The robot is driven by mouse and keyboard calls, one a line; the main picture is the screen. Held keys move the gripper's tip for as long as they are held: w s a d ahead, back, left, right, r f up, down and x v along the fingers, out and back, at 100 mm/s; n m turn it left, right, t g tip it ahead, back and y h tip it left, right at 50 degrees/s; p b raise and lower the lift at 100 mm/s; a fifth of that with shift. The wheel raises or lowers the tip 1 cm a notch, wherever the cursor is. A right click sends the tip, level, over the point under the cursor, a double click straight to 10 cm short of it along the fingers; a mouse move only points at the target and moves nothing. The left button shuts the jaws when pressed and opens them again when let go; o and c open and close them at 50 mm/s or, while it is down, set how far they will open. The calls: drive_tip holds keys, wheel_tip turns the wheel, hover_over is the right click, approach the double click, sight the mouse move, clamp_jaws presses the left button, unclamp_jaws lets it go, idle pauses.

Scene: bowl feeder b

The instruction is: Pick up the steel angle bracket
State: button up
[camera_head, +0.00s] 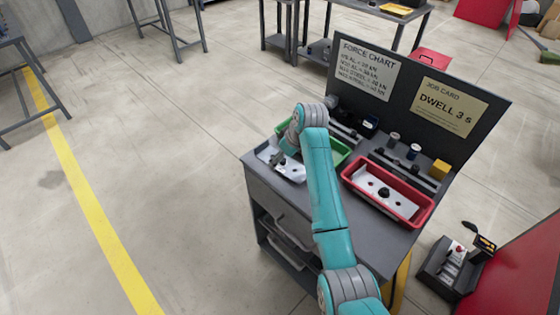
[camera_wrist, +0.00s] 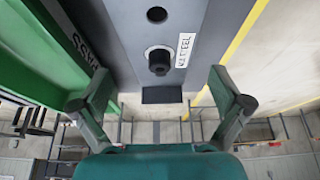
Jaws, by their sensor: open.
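A grey metal piece with a "STEEL" label, which looks like the steel angle bracket (camera_wrist: 178,88), fills the upper middle of the wrist view. Its face shows a round hole with a dark plug and another dark round spot above. In the head view a pale metal piece (camera_head: 291,171) lies at the bench's left front, partly hidden by my gripper. My gripper (camera_wrist: 161,85) is open, its fingers either side of the labelled piece's near end, with nothing between them clearly held. In the head view my gripper (camera_head: 281,156) is small and over the pale piece; contact cannot be told.
A green bin (camera_head: 336,152) stands behind my arm, and its wall (camera_wrist: 45,60) shows at left in the wrist view. A red bin (camera_head: 424,213) holding a pale plate is to the right. A dark back panel (camera_head: 408,89) with two cards stands behind. Open floor lies left.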

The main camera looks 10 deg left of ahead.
drive_tip(key=shift+x, duration=0.95)
drive_tip(key=c, duration=1.5)
drive_tip(key=shift+c, duration=0.2)
drive_tip(key=shift+r, duration=0.15)
